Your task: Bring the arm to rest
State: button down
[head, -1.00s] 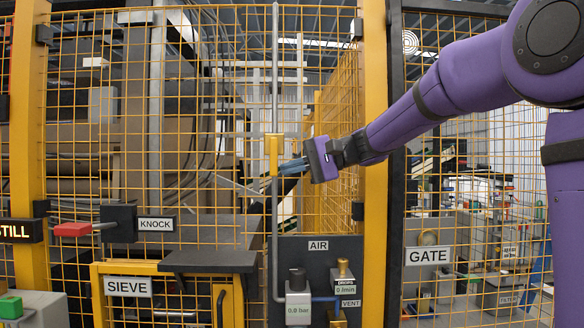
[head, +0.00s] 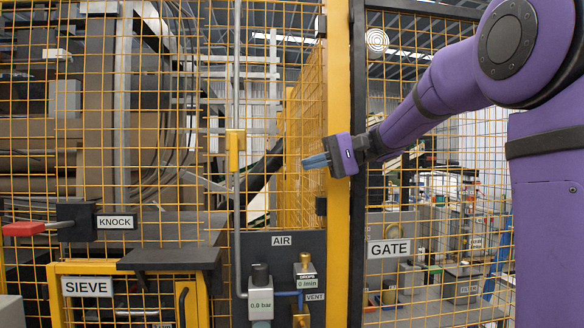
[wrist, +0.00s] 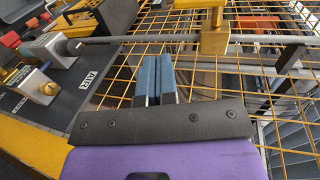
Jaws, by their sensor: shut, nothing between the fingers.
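My purple arm reaches in from the right in the head view. My gripper (head: 315,161) is in front of the yellow mesh fence, left of the yellow post (head: 341,220). Its blue-grey fingers are together and empty, pointing left. In the wrist view my gripper (wrist: 155,78) also shows with both fingers side by side and nothing between them. A yellow block (head: 235,140) on the vertical grey pipe (head: 237,200) stands to the left of the fingertips, with a clear gap.
Below are the AIR panel (head: 281,240) with its gauge block and brass valve, the SIEVE door (head: 87,287) and the red KNOCK handle (head: 23,229). The GATE (head: 389,249) mesh stands right of the post. The space in front of the fence around my gripper looks free.

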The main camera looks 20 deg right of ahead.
jog(key=shift+s+d, duration=0.1)
jog(key=shift+d, duration=0.1)
jog(key=s+a+f+g+h, duration=0.1)
jog(key=s+a+f+h, duration=0.2)
jog(key=s+f, duration=0.35)
jog(key=s+a+f+h, duration=0.3)
jog(key=s+h, duration=0.1)
jog(key=s, duration=0.5)
jog(key=s+d+f+n+t+h, duration=0.1)
jog(key=s+d+f+n+h, duration=0.2)
jog(key=s+f+h, duration=0.4)
jog(key=s+f, duration=0.2)
jog(key=s, duration=0.2)
jog(key=shift+s+d+f+n+t, duration=0.25)
jog(key=shift+d+f+n+t, duration=0.05)
jog(key=shift+d+f, duration=0.1)
